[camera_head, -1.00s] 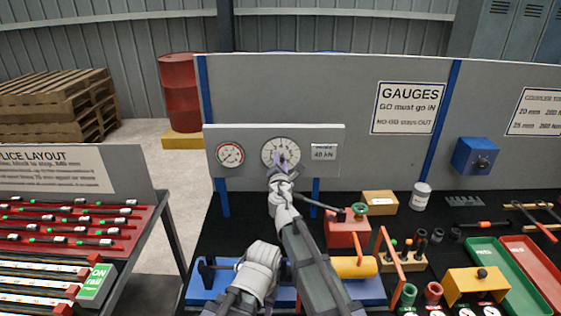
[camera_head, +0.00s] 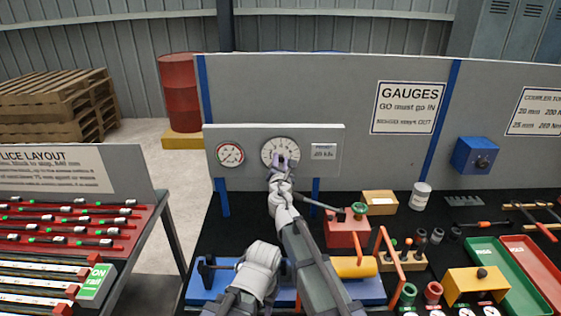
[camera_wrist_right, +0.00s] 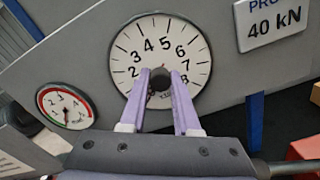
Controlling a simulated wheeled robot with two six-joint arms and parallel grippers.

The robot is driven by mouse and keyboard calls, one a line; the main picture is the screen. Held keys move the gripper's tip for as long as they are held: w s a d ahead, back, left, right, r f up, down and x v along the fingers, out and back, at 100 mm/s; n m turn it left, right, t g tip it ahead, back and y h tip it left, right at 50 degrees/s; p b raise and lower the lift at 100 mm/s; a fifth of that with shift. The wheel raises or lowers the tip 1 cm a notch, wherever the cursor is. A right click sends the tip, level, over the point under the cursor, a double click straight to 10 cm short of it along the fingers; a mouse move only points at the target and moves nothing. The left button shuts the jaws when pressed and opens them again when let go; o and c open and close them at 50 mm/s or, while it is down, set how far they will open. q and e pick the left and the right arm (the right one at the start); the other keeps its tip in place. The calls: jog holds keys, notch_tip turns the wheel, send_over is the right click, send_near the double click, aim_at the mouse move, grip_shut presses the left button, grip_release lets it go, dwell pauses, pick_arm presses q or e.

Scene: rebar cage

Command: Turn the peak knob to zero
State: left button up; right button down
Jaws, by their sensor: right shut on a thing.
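The large white dial (camera_head: 268,146) is on a grey panel, left of the sign; its numbers show in the right wrist view (camera_wrist_right: 124,50). The dark peak knob (camera_wrist_right: 158,83) is at the dial's centre, partly covered by my fingers. My right gripper (camera_head: 280,160) is at the lower middle of the dial. In the right wrist view its two lilac fingers (camera_wrist_right: 159,76) are on either side of the knob, shut on it. The fingers hide the dial's lower part, and I cannot read where a pointer stands. My left gripper is not in view.
A small red-rimmed gauge (camera_head: 230,154) is left of the dial and a 40 kN sign (camera_wrist_right: 271,20) is right of it. Below the panel, a red block (camera_head: 347,233) and a yellow cylinder (camera_head: 354,267) stand close to my right arm.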

jog(key=shift+s, duration=0.1)
jog(key=c, duration=0.6)
grip_release()
jog(key=shift+c, duration=0.2)
jog(key=shift+s, duration=0.55)
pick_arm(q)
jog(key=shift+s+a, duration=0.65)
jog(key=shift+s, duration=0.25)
pick_arm(e)
jog(key=s, duration=0.6)
jog(key=shift+s, duration=0.3)
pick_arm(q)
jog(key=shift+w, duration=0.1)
